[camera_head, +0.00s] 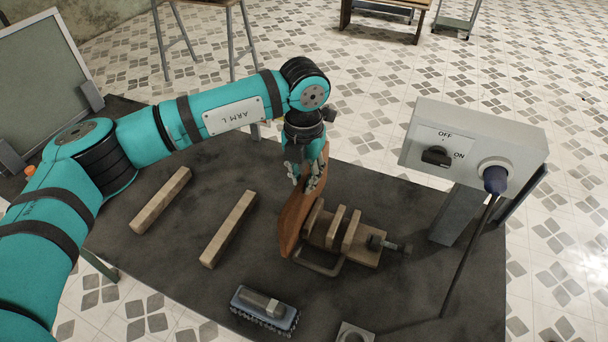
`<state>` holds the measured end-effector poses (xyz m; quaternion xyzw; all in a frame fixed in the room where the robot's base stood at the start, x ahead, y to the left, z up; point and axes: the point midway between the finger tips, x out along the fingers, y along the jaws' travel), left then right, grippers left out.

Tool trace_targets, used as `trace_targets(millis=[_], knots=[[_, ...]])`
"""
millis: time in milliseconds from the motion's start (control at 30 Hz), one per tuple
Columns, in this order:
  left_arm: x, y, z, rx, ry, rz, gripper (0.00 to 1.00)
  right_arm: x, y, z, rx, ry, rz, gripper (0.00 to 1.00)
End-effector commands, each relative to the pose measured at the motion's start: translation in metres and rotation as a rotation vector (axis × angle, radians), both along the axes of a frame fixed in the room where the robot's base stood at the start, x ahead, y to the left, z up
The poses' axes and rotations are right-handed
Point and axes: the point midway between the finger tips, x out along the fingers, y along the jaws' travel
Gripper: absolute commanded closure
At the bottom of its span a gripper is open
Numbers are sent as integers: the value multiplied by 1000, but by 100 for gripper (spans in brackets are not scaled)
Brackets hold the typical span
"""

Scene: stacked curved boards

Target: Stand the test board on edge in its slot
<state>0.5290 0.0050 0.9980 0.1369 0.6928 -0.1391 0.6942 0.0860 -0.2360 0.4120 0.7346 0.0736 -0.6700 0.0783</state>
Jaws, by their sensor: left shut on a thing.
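The test board (292,218), reddish-brown and curved, is upright on edge, slightly tilted. My left gripper (308,178) reaches down from above and is shut on the board's upper part. A wooden holder with upright slats (336,228) and gaps between them stands just right of the board. The board's lower end is close against the holder's left side. I cannot tell whether its lower edge sits in a slot or touches the table. My right gripper is not in view.
A dark table (210,275) carries two wooden bars (230,229) on the left and a brush (265,308) in front. A metal clamp (318,267) lies at the holder. A grey switch box (472,140) with a hanging cable stands to the right. A framed panel (40,75) is at far left.

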Motion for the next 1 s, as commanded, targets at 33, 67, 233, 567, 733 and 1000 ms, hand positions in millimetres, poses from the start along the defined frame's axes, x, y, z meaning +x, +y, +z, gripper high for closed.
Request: trace_targets(millis=[33,67,233,567,733,1000], knots=[[0,0,-2,0,-1,0,100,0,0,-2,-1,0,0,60],[0,0,-3,0,-1,0,100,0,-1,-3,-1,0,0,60],[0,0,-7,0,-1,0,100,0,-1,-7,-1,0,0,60],[0,0,-15,0,-1,0,100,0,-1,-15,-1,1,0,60],[0,0,-17,0,-1,0,81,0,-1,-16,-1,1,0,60],[0,0,-17,0,0,0,74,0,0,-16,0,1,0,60]])
